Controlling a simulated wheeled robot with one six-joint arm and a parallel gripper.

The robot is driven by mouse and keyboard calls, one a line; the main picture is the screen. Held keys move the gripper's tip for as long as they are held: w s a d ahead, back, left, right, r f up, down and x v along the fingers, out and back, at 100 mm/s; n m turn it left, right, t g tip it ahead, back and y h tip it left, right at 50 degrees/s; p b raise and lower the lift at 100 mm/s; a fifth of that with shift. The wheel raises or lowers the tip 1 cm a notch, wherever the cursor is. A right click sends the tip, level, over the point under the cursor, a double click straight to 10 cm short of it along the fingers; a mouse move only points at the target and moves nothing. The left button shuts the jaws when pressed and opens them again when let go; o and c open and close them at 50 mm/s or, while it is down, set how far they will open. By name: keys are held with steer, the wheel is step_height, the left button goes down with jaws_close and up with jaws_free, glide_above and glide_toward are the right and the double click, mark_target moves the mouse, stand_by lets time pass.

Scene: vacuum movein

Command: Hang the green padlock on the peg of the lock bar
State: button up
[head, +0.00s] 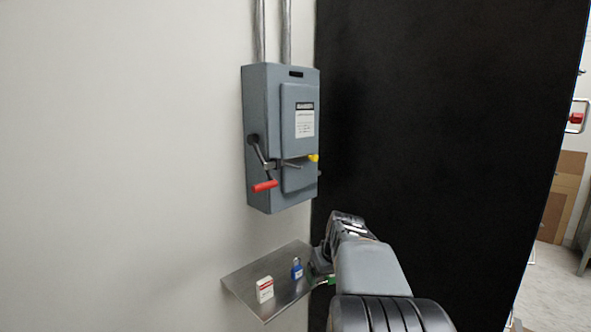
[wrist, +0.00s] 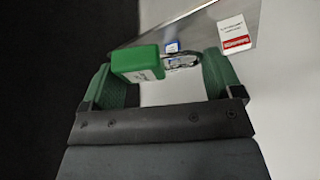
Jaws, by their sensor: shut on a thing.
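The green padlock (wrist: 137,63) is between the green fingers of my gripper (wrist: 165,72) in the wrist view. Its body is by the left finger and its metal shackle points towards the right finger. My gripper is shut on it. In the head view my gripper (head: 321,268) is at the right end of the shelf, low and right of the grey switch box (head: 298,105); my arm mostly hides the padlock. The lock bar with its thin metal peg (head: 290,165) appears to stick out from the front of the box, above my gripper.
A metal shelf (head: 245,279) on the wall holds a white and red box (head: 265,290) and a blue padlock (head: 297,268). A red-handled lever (head: 264,186) projects at the box's lower left. A yellow part (head: 313,157) is at its right edge. A black panel (head: 440,120) stands right.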

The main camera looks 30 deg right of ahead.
stand_by(0.4)
steer(key=shift+s+d+r+m+y, duration=0.25)
steer(key=shift+d+r+m+y, duration=0.1)
steer(key=shift+y, duration=0.55)
step_height(320, 180, up, 3)
steer(key=shift+d+f+m+t+y, duration=0.1)
steer(key=shift+f+m+t+y, duration=0.15)
steer(key=shift+m+y, duration=0.6)
steer(key=w+r+m+t+h, duration=0.2)
steer(key=r+m+t+h, duration=0.1)
steer(key=r+m+t, duration=0.3)
steer(key=w+r+m+t+h, duration=0.2)
steer(key=r+m+t, duration=0.4)
steer(key=r+m, duration=0.5)
step_height(320, 180, up, 4)
steer(key=shift+d+r+h+p, duration=0.1)
steer(key=shift+d+h+p, duration=0.25)
steer(key=shift+h, duration=0.2)
steer(key=shift+w, duration=0.2)
